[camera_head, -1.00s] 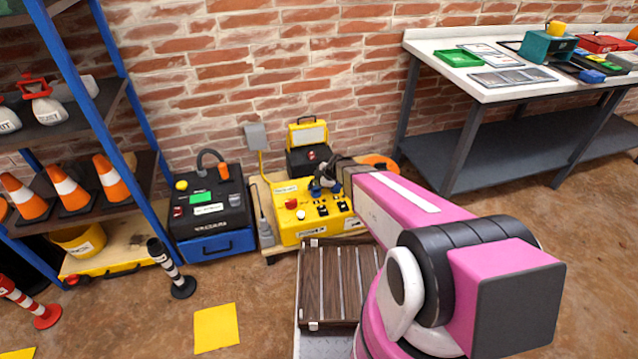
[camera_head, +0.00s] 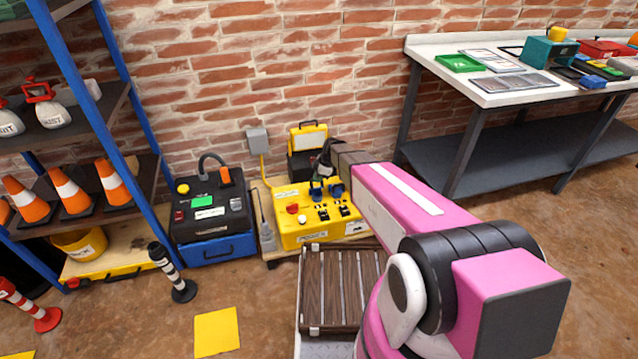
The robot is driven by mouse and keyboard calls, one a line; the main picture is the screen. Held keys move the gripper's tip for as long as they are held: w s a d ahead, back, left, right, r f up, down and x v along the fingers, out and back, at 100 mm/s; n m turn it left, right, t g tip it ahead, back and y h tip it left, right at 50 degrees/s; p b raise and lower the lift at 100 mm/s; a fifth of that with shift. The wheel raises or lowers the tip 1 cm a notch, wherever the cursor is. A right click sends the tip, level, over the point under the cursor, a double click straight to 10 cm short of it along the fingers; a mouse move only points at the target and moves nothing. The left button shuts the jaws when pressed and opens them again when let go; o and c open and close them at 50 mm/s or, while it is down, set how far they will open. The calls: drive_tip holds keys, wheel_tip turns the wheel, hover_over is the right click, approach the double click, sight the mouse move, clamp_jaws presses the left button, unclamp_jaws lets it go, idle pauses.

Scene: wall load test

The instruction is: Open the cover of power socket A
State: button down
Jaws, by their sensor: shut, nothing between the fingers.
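A yellow power box (camera_head: 290,232) stands low against the brick wall. Two blue socket covers, a left one (camera_head: 316,190) and a right one (camera_head: 337,188), show near its back edge and seem to stand up from the box top. Their letters are too small to read, so I cannot tell which is socket A. My gripper (camera_head: 324,160) is small and dark in this view. It is shut and empty, just above and behind the blue covers, apart from the box top as far as I can see.
A black and yellow case (camera_head: 308,138) stands behind the box. A black unit with a blue drawer (camera_head: 212,215) is at its left, and a grey wall box (camera_head: 257,140) with a yellow conduit is above. A slatted wooden crate (camera_head: 338,285) lies in front. A workbench (camera_head: 500,95) stands at right.

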drive_tip(key=w+a+f+m+g+h, duration=0.1)
drive_tip(key=w+g, duration=0.3)
drive_tip(key=w, duration=0.5)
drive_tip(key=shift+a+g, duration=0.3)
drive_tip(key=shift+a, duration=0.45)
drive_tip(key=shift+f, duration=0.15)
idle(0.4)
